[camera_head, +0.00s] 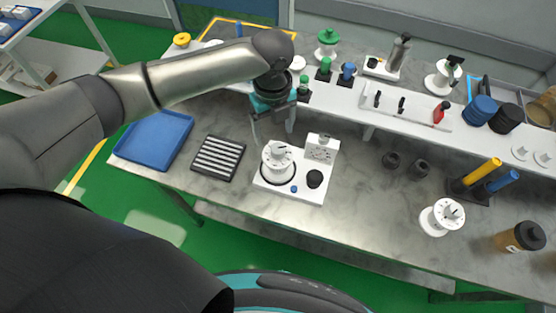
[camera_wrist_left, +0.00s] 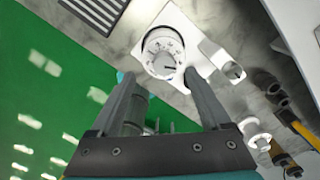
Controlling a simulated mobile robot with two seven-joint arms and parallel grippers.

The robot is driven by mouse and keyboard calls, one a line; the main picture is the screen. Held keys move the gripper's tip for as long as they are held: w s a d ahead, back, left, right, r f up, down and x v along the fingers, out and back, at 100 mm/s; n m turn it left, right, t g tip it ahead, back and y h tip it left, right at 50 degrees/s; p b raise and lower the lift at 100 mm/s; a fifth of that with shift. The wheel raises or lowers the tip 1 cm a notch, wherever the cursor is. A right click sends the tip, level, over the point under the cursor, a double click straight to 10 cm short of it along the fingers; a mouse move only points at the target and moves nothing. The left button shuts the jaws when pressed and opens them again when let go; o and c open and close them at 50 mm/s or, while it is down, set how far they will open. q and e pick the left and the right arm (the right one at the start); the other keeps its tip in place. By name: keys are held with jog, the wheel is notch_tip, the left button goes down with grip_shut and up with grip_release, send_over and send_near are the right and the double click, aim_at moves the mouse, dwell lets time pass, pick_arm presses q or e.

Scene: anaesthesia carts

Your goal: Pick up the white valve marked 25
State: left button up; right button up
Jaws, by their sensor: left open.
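A white valve (camera_head: 278,158) with a dial top stands upright on a white base plate (camera_head: 262,184) in the middle of the bench. In the left wrist view the same valve (camera_wrist_left: 163,52) shows its marked dial just beyond my fingertips. A similar white valve (camera_head: 442,217) stands at the front right, and another (camera_head: 443,76) at the back right. The markings are too small to read, so I cannot tell which bears 25. My left gripper (camera_head: 272,134) is open and empty, pointing down just above and behind the central valve. My right gripper is not in view.
A black knob (camera_head: 315,178) and a white upright block (camera_head: 320,148) share the base plate. A black slotted tray (camera_head: 217,157) and a blue tray (camera_head: 155,140) lie to the left. A raised white shelf (camera_head: 350,105) with several parts runs behind.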

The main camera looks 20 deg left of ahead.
aim_at(278, 148)
pick_arm(q)
jog(key=shift+s+d+f, duration=0.1)
jog(key=shift+d+f, duration=0.05)
jog(key=shift+f, duration=0.9)
jog(key=shift+w+d+f, duration=0.1)
jog(key=shift+d+f, duration=0.1)
jog(key=shift+f, duration=0.85)
jog(key=shift+s+d+f, duration=0.1)
jog(key=shift+d+f, duration=0.05)
jog(key=shift+f, duration=0.9)
grip_shut()
jog(key=shift+r, duration=0.1)
